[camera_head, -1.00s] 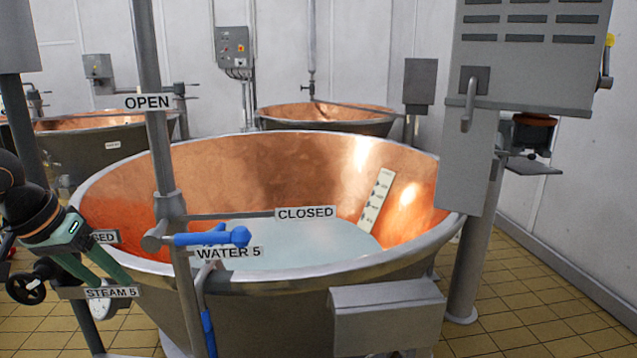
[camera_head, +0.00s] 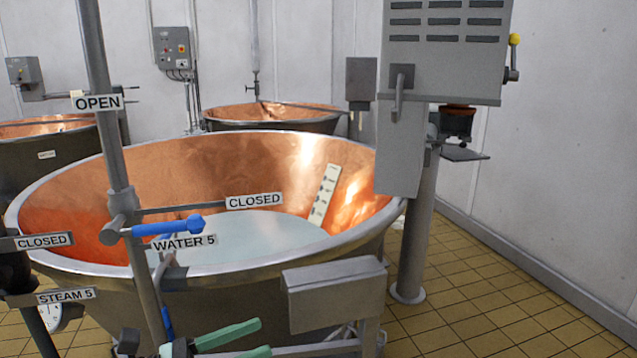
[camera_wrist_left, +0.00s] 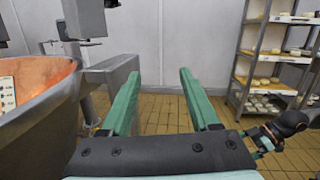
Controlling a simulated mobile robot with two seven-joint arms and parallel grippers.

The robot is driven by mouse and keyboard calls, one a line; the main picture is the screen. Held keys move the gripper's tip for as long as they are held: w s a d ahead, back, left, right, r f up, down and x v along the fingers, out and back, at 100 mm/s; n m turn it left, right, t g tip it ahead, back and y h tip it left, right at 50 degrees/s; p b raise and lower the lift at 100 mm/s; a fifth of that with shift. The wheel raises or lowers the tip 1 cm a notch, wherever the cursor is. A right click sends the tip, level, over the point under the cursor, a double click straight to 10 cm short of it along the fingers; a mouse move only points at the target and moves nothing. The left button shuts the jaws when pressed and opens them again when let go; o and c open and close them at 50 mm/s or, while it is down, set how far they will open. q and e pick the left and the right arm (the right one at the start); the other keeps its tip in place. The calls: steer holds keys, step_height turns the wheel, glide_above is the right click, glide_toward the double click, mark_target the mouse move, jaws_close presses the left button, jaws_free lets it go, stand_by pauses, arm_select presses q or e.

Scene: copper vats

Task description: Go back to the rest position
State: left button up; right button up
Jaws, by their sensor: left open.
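My left gripper (camera_head: 264,336) shows at the bottom of the head view, with its two green fingers apart and nothing between them. It is in front of and below the copper vat's rim. In the left wrist view the open fingers (camera_wrist_left: 160,74) point over the tiled floor, with the vat to their left. A black and teal part of what looks like my right arm (camera_wrist_left: 288,126) shows at the lower right of that view. Its jaws are too small to read.
The large copper vat (camera_head: 130,278) holds pale liquid. A blue-handled water valve (camera_head: 168,227) and a grey box (camera_head: 333,292) are at its front. A grey post (camera_head: 411,250) stands right of it. Shelves with cheeses (camera_wrist_left: 270,62) stand at the right. Tiled floor is free at the right.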

arm_select(q)
steer(key=a+f+n+t+y, duration=0.1)
steer(key=f+n+t+y, duration=0.3)
steer(key=n, duration=0.6)
steer(key=s+a+f+n+t+y, duration=0.1)
steer(key=f+n+y, duration=0.2)
steer(key=f+n, duration=0.5)
steer(key=a+f+n+t+y, duration=0.2)
steer(key=f+n+t+y, duration=0.15)
steer(key=n, duration=0.85)
steer(key=s+d+f+n+g+y, duration=0.1)
steer(key=s+f+n+g+y, duration=0.45)
steer(key=s+f+n, duration=0.95)
step_height(320, 180, up, 10)
steer(key=s+a+n+g+p, duration=0.1)
steer(key=a+p, duration=0.1)
steer(key=p, duration=1.3)
steer(key=shift+s+a+g+h, duration=0.2)
steer(key=shift+a+g+h, duration=0.1)
steer(key=shift+a+g, duration=0.1)
arm_select(e)
steer(key=s+d+r+h, duration=0.1)
steer(key=s+d+r, duration=0.1)
steer(key=r, duration=0.9)
steer(key=shift+d+m, duration=0.4)
steer(key=shift+d, duration=0.15)
arm_select(q)
steer(key=shift+f, duration=0.1)
